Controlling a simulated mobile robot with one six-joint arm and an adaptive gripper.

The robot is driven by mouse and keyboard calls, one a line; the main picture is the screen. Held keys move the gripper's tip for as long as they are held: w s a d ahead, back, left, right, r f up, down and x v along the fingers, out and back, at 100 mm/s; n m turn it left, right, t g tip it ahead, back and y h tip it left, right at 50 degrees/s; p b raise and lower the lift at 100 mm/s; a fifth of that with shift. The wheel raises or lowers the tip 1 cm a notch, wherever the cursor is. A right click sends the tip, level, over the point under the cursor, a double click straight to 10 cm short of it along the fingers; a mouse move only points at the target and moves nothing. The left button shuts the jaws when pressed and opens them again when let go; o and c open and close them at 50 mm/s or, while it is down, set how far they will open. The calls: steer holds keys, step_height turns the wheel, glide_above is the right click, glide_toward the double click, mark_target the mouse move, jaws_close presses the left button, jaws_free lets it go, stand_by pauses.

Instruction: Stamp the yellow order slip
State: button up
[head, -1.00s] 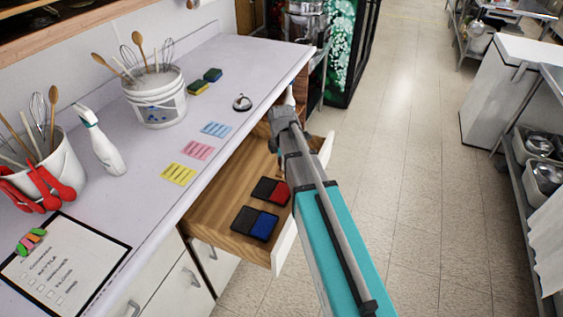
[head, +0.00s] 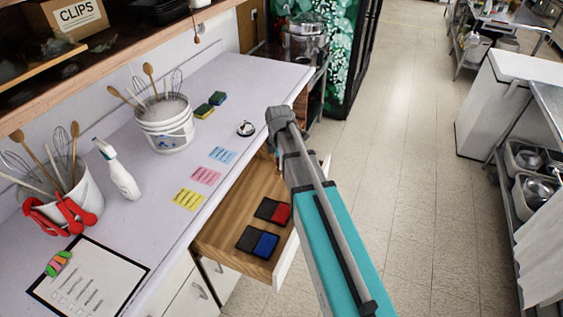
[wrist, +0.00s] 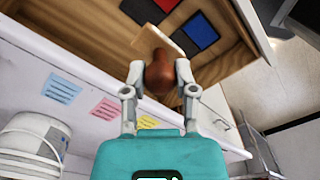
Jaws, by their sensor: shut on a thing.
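The yellow order slip (head: 188,199) lies flat on the counter, nearest of three slips; it is partly visible in the wrist view (wrist: 148,122), behind my gripper. My gripper (wrist: 160,72) is shut on the brown rounded handle of a stamp (wrist: 160,76), with a pale wooden block at its far end. The stamp is held up over the drawer side of the counter; its printing face is hidden. In the head view my arm hides the fingers and stamp. A red-and-black ink pad (head: 273,211) and a blue-and-black ink pad (head: 257,243) lie in the open drawer (head: 222,232).
A pink slip (head: 206,176) and a blue slip (head: 222,155) lie beyond the yellow one. A bell (head: 246,129), sponges (head: 211,104), utensil buckets (head: 166,125), a spray bottle (head: 119,170) and a clipboard (head: 92,280) stand around. The counter around the slips is clear.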

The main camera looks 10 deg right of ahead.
steer(key=w+a+n+b, duration=0.1)
steer(key=a+n, duration=0.7)
steer(key=a, duration=2.6)
steer(key=shift+w+f+n+b, duration=0.35)
steer(key=shift+f+n+b, duration=0.05)
steer(key=shift+f, duration=0.15)
step_height(320, 180, down, 6)
steer(key=b, duration=0.6)
steer(key=shift+f+b, duration=0.4)
steer(key=shift+b, duration=0.2)
stand_by(1.1)
steer(key=shift+r, duration=0.15)
step_height(320, 180, up, 7)
steer(key=p, duration=0.7)
stand_by(0.4)
